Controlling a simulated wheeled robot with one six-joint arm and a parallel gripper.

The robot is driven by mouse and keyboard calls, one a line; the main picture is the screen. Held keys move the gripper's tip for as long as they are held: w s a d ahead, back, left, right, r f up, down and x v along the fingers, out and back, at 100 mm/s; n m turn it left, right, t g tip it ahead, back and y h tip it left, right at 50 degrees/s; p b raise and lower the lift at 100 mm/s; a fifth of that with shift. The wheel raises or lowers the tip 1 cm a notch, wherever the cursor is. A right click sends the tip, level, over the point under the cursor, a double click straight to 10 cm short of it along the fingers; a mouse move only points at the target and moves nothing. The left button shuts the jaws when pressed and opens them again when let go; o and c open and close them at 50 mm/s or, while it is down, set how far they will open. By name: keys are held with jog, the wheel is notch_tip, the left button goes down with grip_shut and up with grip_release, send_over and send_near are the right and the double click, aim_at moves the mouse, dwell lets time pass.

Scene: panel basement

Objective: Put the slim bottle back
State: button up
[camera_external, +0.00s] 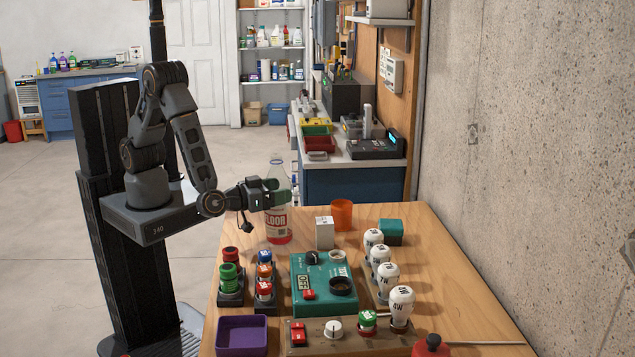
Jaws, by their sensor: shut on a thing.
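The slim bottle (277,223) is clear, with red liquid at the bottom and a white-and-red label that reads "FLOOR". It is upright at the far left part of the wooden table (462,290). My gripper (277,192) reaches in from the left and is shut on the bottle's upper part, below the neck. The fingers hide part of the bottle there. I cannot tell whether the base touches the table or hangs just above it.
Right of the bottle stand a white box (324,233), an orange cup (342,214) and a teal block (391,231). Nearer are a green panel device (324,284), racks of coloured parts (231,298), several white bulbs (401,303) and a purple tray (241,336).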

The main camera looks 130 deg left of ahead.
jog(key=shift+f, duration=0.1)
jog(key=shift+f+b, duration=0.15)
jog(key=shift+b, duration=0.15)
jog(key=o, duration=1)
